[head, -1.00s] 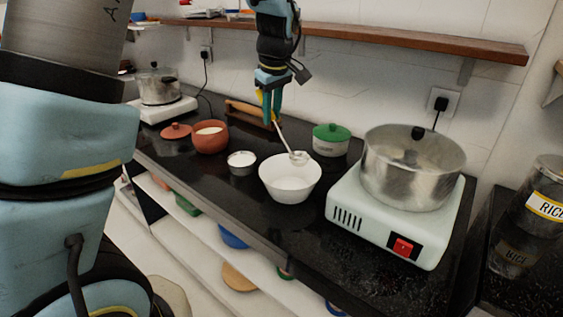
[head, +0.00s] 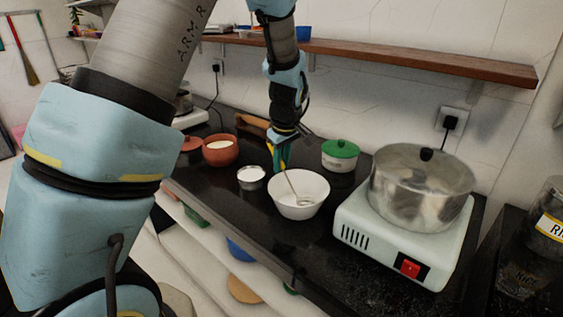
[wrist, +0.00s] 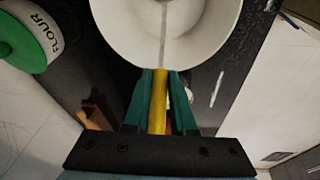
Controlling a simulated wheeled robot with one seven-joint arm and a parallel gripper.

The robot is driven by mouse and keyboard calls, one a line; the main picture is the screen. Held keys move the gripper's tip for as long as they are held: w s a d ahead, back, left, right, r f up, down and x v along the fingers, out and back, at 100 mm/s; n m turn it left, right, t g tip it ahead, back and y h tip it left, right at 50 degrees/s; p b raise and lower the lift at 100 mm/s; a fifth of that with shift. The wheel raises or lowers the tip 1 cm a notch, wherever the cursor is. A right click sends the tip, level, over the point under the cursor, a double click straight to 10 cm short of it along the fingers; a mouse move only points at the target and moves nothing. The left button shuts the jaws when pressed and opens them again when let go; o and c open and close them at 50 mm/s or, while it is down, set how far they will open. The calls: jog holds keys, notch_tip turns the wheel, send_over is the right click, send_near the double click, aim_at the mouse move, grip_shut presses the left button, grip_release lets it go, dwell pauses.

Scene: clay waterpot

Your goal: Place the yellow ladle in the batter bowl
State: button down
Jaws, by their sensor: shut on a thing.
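The white batter bowl (head: 285,207) stands on the black counter and fills the top of the wrist view (wrist: 125,48). My gripper (head: 281,168) is just behind and left of the bowl's rim, fingers pointing down. In the wrist view my gripper (wrist: 160,76) is shut on the yellow handle (wrist: 158,104) of the ladle. The ladle's thin metal shaft (head: 291,185) slants over the rim, and its scoop (head: 303,203) is inside the bowl. Whether the scoop touches the bottom cannot be told.
A green-lidded flour pot (head: 340,158) stands behind the bowl. A small metal bowl (head: 251,180) and a clay pot (head: 220,152) stand to the left. A white stove (head: 385,238) with a steel pot (head: 420,190) is at right. A wooden shelf (head: 420,65) runs above.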

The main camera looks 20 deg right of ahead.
jog(key=shift+f, duration=0.2)
jog(key=c, duration=0.7)
grip_release()
jog(key=shift+r, duration=0.1)
jog(key=shift+c, duration=0.2)
jog(key=b+v, duration=0.2)
jog(key=v, duration=1)
jog(key=a+f+m+g, duration=0.1)
jog(key=a+f+m, duration=0.15)
jog(key=a, duration=1.35)
jog(key=s+a+f+m, duration=0.1)
jog(key=s+a+f, duration=0.1)
jog(key=s+a, duration=0.2)
jog(key=s+a+f+m, duration=0.1)
jog(key=s+a, duration=0.3)
jog(key=a, duration=0.6)
jog(key=shift+f+m, duration=0.35)
jog(key=shift+f, duration=0.45)
